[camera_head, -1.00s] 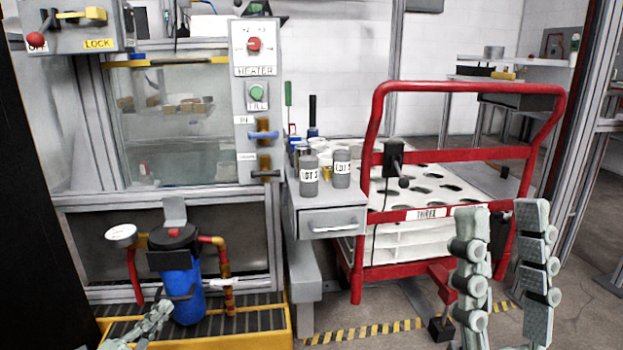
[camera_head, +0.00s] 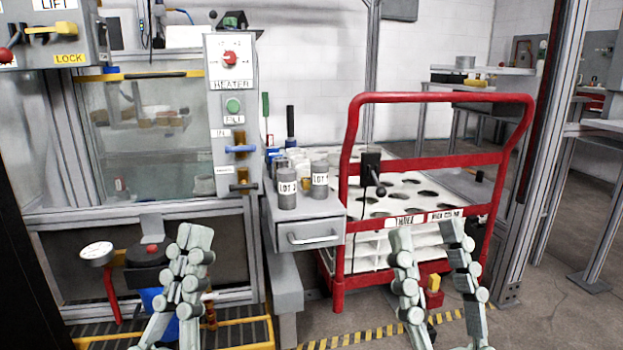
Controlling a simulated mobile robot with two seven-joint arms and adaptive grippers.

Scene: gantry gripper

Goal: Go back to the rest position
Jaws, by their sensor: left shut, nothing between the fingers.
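My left gripper (camera_head: 194,240) is at the lower left, its fingers together and empty, in front of the blue canister (camera_head: 151,299) and hiding part of it. My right gripper (camera_head: 428,236) is at the lower middle right, its two fingers upright and apart with nothing between them. It stands in front of the red cart (camera_head: 340,230) and covers part of the cart's lower shelves. Neither gripper visibly holds anything.
A grey drawer unit (camera_head: 310,237) with several labelled bottles (camera_head: 287,188) on top stands between the grippers. A control panel (camera_head: 230,115) with a heater knob is behind, beside a glass-fronted tank (camera_head: 150,140). Floor at the right (camera_head: 560,310) is clear.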

